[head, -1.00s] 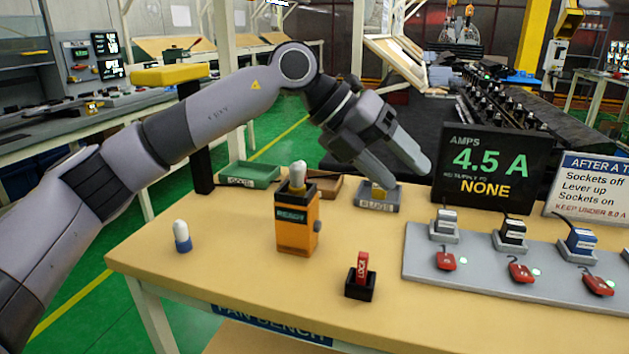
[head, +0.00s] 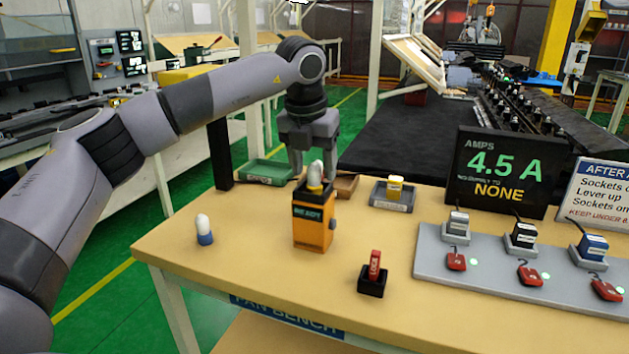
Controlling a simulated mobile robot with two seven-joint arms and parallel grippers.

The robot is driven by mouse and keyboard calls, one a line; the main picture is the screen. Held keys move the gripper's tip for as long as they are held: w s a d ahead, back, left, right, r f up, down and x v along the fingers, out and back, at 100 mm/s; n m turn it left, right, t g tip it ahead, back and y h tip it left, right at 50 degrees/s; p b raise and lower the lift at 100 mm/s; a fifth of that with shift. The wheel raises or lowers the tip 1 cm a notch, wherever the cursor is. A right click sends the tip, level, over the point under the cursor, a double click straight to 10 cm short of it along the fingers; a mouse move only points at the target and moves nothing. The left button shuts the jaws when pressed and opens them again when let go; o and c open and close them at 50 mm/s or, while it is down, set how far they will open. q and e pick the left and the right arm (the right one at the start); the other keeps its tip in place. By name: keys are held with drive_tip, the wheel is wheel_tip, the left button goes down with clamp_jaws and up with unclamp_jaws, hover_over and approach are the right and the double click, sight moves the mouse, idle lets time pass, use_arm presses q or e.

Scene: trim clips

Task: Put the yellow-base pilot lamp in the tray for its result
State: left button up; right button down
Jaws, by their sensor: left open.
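The yellow-base pilot lamp (head: 315,176) has a white bulb and stands upright in the top of the orange tester (head: 312,230). A green tray (head: 266,170) lies behind to the left. A brown tray (head: 347,185) is partly hidden by the tester. My right gripper is not in view.
A blue-base lamp (head: 204,230) stands on the bench (head: 250,275) at left. A red lever in a black block (head: 373,275) stands in front. A grey socket panel (head: 500,280), an amps display (head: 505,170) and a sign (head: 598,195) fill the right.

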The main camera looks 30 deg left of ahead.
use_arm(q)
drive_tip(key=shift+w+f, duration=0.15)
drive_tip(key=shift+f, duration=0.3)
clamp_jaws()
drive_tip(key=shift+r, duration=0.1)
